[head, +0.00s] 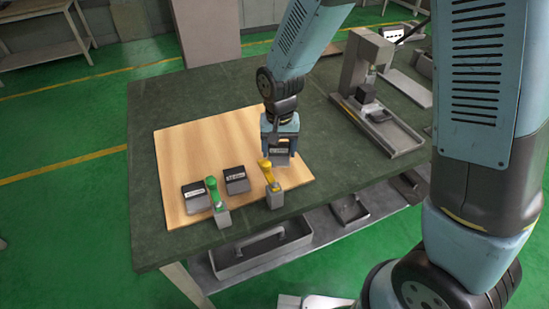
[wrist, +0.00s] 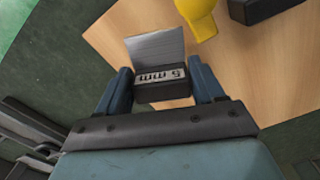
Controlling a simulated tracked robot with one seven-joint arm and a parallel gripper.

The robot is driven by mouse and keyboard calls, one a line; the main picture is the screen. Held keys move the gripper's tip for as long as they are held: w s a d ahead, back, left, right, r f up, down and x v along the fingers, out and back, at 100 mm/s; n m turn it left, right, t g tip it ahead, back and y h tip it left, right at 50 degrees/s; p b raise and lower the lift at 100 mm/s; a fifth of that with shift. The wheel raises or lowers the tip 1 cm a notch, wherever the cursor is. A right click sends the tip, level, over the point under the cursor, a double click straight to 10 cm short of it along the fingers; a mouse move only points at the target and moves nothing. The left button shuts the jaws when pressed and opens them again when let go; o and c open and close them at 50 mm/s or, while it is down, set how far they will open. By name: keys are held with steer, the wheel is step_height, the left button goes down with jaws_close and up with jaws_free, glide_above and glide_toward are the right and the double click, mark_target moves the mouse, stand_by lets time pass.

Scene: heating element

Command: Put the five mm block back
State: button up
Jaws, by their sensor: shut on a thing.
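The five mm block (wrist: 163,82) is dark with a pale label reading "5 mm" and a light grey plate-like face behind the label. My gripper (wrist: 163,88) is shut on it, with one blue finger on each side. In the head view my gripper (head: 281,150) is over the right part of the wooden board (head: 180,150), and the block shows just under it (head: 281,158). I cannot tell whether the block touches the board.
Two other labelled dark blocks lie on the board, one at the left (head: 196,196) and one in the middle (head: 237,180). A green-topped tool (head: 213,190) and a yellow-topped tool (head: 268,175) stand at its front edge. A grey stand (head: 365,60) is at the back right.

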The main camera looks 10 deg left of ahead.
mark_target(276, 156)
steer(key=shift+a+f, duration=0.45)
steer(key=shift+f, duration=1.6)
steer(key=shift+f, duration=0.15)
steer(key=o, duration=1.2)
step_height(276, 156, up, 12)
steer(key=shift+r, duration=0.15)
